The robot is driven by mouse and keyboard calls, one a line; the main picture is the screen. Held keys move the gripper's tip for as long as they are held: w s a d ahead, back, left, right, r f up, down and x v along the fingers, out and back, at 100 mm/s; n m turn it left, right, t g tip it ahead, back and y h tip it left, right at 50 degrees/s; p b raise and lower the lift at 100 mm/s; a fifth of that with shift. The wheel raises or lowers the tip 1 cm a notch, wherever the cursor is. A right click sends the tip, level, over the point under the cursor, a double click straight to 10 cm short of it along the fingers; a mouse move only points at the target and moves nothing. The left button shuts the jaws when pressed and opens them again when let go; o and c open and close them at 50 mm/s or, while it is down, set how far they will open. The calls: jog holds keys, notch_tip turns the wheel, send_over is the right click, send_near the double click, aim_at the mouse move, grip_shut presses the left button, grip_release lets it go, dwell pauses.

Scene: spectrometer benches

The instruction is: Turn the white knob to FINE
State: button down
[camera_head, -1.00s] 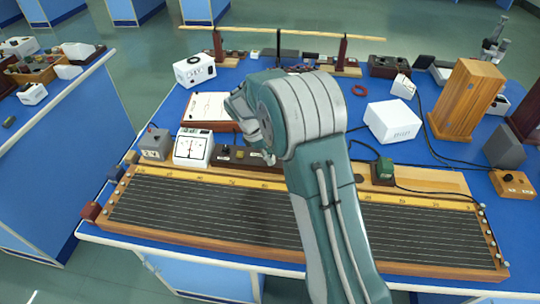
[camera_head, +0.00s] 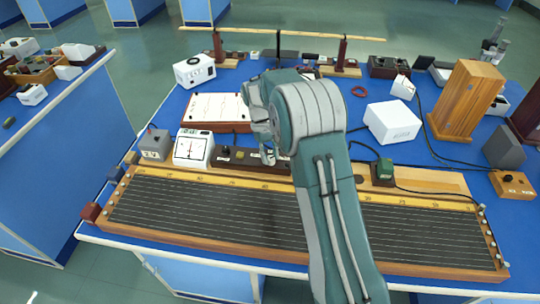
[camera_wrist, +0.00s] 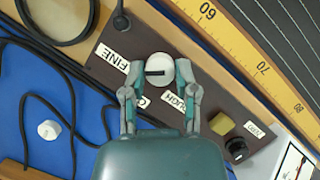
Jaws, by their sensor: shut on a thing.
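The white knob (camera_wrist: 160,69) is round with a black bar across its top and sits on a dark brown panel (camera_wrist: 204,66). In the wrist view my gripper (camera_wrist: 160,73) has a fingertip against each side of the knob and is shut on it. The black bar runs roughly left to right in that view. The FINE label (camera_wrist: 113,57) is to the upper left of the knob. The ROUGH label (camera_wrist: 178,104) is below it, partly covered by a finger. In the head view my gripper (camera_head: 268,153) is over the panel and hides the knob.
A long wire board (camera_head: 210,208) lies in front. A white meter (camera_head: 193,149) stands left, a paper sheet (camera_head: 215,107) behind. Black cables (camera_wrist: 50,85) cross the blue bench.

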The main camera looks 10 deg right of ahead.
jog(key=shift+w+m+y, duration=0.15)
jog(key=shift+m+y, duration=0.25)
jog(key=shift+m, duration=0.5)
jog(key=shift+c, duration=1.9)
grip_release()
jog(key=shift+r, duration=0.1)
jog(key=v, duration=1.1)
jog(key=shift+w+r, duration=0.25)
jog(key=shift+r, duration=0.05)
